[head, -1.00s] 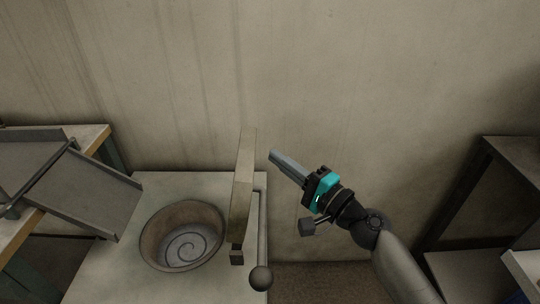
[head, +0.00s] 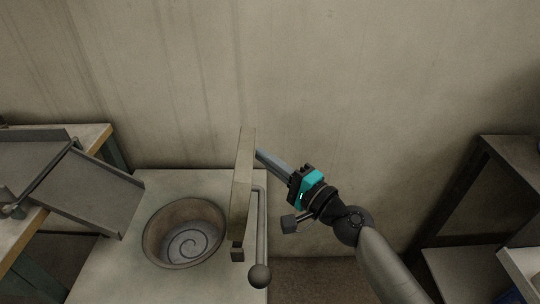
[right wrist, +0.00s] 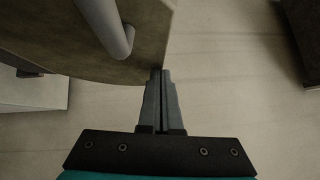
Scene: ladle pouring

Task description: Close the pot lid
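The pot (head: 184,234) is a round bowl sunk in a pale counter block, open on top, with a spiral on its bottom. The lid (head: 243,185) stands upright on edge at the pot's right side. A grey bar handle with a ball end (head: 260,276) runs along the lid's right side. My right gripper (head: 259,153) is beside the lid's upper right edge, its fingers together and nothing seen between them. In the right wrist view the closed fingertips (right wrist: 161,73) are at the edge of the lid (right wrist: 148,55); contact is unclear. My left gripper is not in view.
A metal tray or chute (head: 80,185) slopes down at the left on a table, close to the pot. A dark-framed shelf (head: 500,200) stands at the right. The pale counter top (head: 100,265) around the pot is clear.

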